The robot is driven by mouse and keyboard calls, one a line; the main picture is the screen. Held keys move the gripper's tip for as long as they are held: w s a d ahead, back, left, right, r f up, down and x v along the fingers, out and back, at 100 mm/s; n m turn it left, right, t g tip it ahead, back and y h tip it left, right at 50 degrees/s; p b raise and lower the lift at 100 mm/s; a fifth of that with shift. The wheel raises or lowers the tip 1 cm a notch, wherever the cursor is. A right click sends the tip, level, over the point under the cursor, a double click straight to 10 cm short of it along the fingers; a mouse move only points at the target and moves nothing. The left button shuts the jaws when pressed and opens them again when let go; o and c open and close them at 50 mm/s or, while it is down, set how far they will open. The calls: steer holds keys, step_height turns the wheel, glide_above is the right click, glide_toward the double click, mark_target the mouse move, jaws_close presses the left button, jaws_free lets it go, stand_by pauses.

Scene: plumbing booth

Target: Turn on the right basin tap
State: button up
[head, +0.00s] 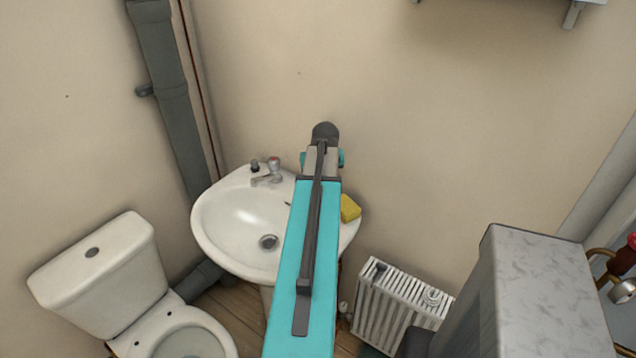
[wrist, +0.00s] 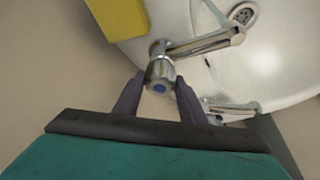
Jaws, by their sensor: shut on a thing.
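The white basin (head: 235,213) stands against the wall in the head view, with the left tap (head: 273,168) on its back edge. My arm hides the right tap and my gripper there. In the wrist view, the right tap (wrist: 160,74) is chrome with a blue-dotted handle, its spout pointing over the basin (wrist: 290,62). My gripper (wrist: 160,92) has a dark finger on each side of this handle and is shut on it. The left tap (wrist: 234,107) shows at the lower right, partly hidden. No water shows from the right tap's spout.
A yellow sponge (head: 349,208) lies on the basin's right rim; it shows close to the right tap in the wrist view (wrist: 117,16). A toilet (head: 110,270) stands left of the basin. A radiator (head: 398,307) and a grey-topped cabinet (head: 550,280) stand to the right.

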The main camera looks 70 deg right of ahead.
steer(key=shift+w+d+r+n+t+y+b, duration=0.1)
steer(key=shift+n+t, duration=0.05)
steer(key=shift+n, duration=0.35)
steer(key=shift+w+f+n+t+y+b, duration=0.1)
steer(key=shift+n+t, duration=0.1)
steer(key=shift+n, duration=0.3)
steer(key=shift+d+r+n+t+y+b, duration=0.1)
steer(key=shift+n+t, duration=0.05)
steer(key=shift+n, duration=0.35)
steer(key=o, duration=1.1)
steer(key=shift+c, duration=0.2)
steer(key=shift+a, duration=0.1)
steer(key=shift+s, duration=0.1)
steer(key=shift+v, duration=0.8)
steer(key=b+v, duration=0.2)
steer(key=v, duration=1)
steer(key=shift+b, duration=0.35)
